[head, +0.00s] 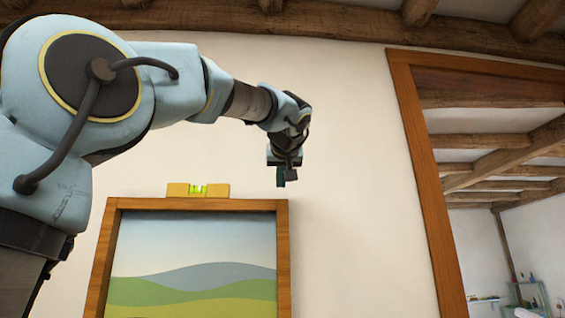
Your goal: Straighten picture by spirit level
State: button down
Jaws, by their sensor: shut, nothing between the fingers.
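The picture (283,255) hangs on the cream wall in a wooden frame, with green and yellow hills under a pale sky. Its lower part is cut off by the bottom edge of the head view. A yellow spirit level (178,190) with a bright green vial lies along the top of the frame, left of its middle. Where the bubble sits is too small to tell. My gripper (287,183) points down above the frame's top right corner, to the right of the level. It is shut and empty, and looks apart from both the frame and the level.
A wood-framed opening or mirror (425,190) stands on the right, showing a beamed room with a small shelf unit (530,297). A dark ceiling beam (300,22) runs above. The wall (345,150) between my gripper and the opening is bare.

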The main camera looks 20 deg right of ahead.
jog(key=shift+s+f, duration=0.1)
jog(key=shift+f, duration=1.3)
jog(key=shift+f+b, duration=0.6)
jog(key=shift+b, duration=0.5)
jog(key=shift+r, duration=0.2)
